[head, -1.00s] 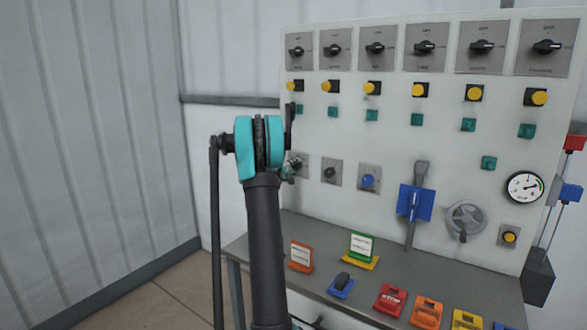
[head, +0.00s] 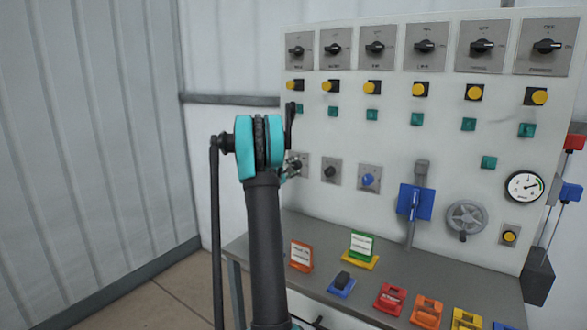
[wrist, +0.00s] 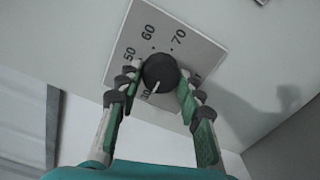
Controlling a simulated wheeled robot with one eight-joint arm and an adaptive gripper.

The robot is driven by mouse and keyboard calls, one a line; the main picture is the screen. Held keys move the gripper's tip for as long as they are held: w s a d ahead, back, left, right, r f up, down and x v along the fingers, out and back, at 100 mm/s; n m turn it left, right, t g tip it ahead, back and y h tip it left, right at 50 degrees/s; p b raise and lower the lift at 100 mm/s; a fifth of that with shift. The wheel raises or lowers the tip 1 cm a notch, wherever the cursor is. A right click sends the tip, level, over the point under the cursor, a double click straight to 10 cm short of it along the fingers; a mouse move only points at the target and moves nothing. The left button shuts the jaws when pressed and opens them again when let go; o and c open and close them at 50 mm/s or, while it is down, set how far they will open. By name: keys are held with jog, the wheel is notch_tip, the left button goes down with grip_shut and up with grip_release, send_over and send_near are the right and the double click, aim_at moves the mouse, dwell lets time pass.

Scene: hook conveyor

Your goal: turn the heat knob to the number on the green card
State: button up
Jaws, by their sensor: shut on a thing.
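The heat knob (wrist: 159,72) is a round black dial on a grey plate (wrist: 126,34) marked 50, 60 and 70. Its white pointer line faces the lower left in the wrist view, near a partly covered number. My gripper (wrist: 160,82) has one finger on each side of the knob and is shut on it. In the head view the knob's plate (head: 303,160) is at the panel's left, partly hidden by my gripper (head: 290,170). The green card (head: 361,245) stands on the shelf in a yellow base; its writing is too small to read.
An orange card holder (head: 301,256) stands left of the green card. Two similar plates, one with a black knob (head: 330,171) and one with a blue knob (head: 368,180), sit right of my gripper. A blue lever (head: 414,203) and a grey handwheel (head: 465,217) are farther right.

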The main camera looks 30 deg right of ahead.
dwell(0.4)
jog(key=o, duration=1.2)
jog(key=shift+c, duration=0.2)
jog(key=shift+a, duration=0.1)
jog(key=v, duration=1.2)
jog(key=shift+w, duration=0.1)
